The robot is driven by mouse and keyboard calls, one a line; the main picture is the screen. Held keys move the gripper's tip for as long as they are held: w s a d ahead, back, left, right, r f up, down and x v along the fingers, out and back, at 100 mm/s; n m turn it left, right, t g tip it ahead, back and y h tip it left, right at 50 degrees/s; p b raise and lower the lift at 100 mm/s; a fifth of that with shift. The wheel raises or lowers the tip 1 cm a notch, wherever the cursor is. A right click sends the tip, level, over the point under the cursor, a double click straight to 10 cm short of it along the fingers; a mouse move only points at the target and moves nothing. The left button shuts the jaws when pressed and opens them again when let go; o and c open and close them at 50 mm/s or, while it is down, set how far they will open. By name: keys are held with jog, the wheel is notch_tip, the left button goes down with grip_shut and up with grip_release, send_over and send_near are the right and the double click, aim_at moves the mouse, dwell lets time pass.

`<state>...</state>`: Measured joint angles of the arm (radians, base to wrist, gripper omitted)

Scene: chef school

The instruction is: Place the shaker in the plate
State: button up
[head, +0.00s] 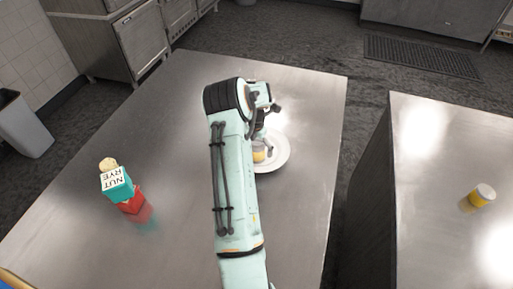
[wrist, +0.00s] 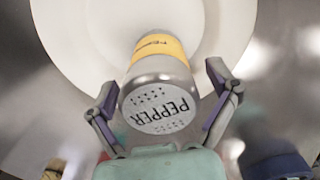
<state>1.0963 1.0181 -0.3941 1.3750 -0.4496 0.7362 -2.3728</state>
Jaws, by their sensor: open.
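The pepper shaker (wrist: 160,90) has a grey perforated top marked PEPPER and a yellow band. In the wrist view it is between my gripper's (wrist: 162,84) two spread fingers, with a gap at each side. The white round plate (wrist: 80,40) is behind it. In the head view the shaker (head: 259,152) shows at the left part of the plate (head: 282,158), partly hidden by my arm. It appears upright and on the plate, though its base contact is hidden. My gripper (head: 266,118) is open above it.
Another yellow-banded shaker (head: 482,195) stands on a separate right-hand table, across a gap. The table's right side is clear.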

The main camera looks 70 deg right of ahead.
notch_tip(320, 180, up, 12)
jog(key=shift+r, duration=0.1)
dwell(0.4)
jog(key=w+a+r+m, duration=0.2)
jog(key=w+a+r, duration=0.15)
jog(key=a, duration=0.45)
jog(key=w+a+r+m+t+y, duration=0.1)
jog(key=w+a+r+m, duration=0.2)
jog(key=w+a, duration=0.35)
jog(key=w+a+r+m, duration=0.2)
jog(key=w+a+r, duration=0.15)
jog(key=a, duration=0.65)
jog(key=s+a+m, duration=0.3)
jog(key=s+a, duration=0.4)
jog(key=a, duration=0.4)
jog(key=s+a+m+g, duration=0.1)
jog(key=s+a+m, duration=0.3)
jog(key=s+a, duration=0.3)
jog(key=a+f, duration=0.1)
jog(key=a, duration=0.2)
jog(key=shift+a+m, duration=0.3)
jog(key=shift+a, duration=0.1)
